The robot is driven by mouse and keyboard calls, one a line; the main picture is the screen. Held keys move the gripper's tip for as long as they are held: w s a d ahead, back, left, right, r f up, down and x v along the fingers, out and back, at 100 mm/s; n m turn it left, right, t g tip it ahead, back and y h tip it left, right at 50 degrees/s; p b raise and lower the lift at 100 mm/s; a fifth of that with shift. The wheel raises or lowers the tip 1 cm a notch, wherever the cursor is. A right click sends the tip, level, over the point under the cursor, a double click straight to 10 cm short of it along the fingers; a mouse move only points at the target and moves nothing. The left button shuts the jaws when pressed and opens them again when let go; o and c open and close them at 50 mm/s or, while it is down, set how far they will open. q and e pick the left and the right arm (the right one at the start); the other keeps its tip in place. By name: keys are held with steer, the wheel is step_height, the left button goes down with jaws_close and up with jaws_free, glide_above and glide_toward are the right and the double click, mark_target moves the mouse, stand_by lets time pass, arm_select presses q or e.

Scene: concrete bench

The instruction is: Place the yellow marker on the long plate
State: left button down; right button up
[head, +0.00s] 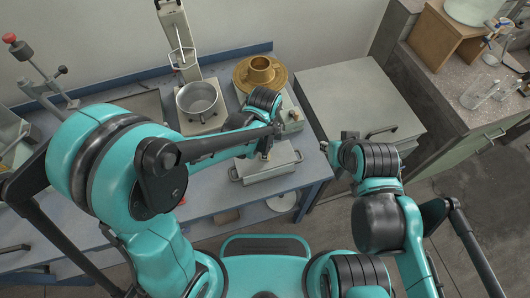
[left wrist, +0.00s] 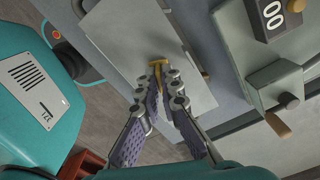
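The yellow marker (left wrist: 159,66) is at the fingertips of my left gripper (left wrist: 165,80), between its two fingers, which appear closed on it. In the head view my left gripper (head: 271,138) is low over the bench, and the fingers partly hide the marker. A flat light-grey plate with end handles (head: 270,172), apparently the long plate, lies under the gripper near the bench's front edge. It also shows in the left wrist view (left wrist: 122,45), beneath the fingertips. I cannot tell whether the marker touches it. My right gripper (head: 334,152) is right of the bench, away from the marker; its fingers are unclear.
A steel pot (head: 199,103) on a hot plate and a brass ringed piece (head: 260,76) stand behind the plate. A grey cabinet (head: 355,98) adjoins the bench at right. Glassware (head: 478,92) stands on the far-right counter. A device with a dial (left wrist: 270,15) is near the plate.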

arm_select(q)
steer(key=shift+f, duration=0.15)
steer(key=c, duration=1.7)
jaws_free()
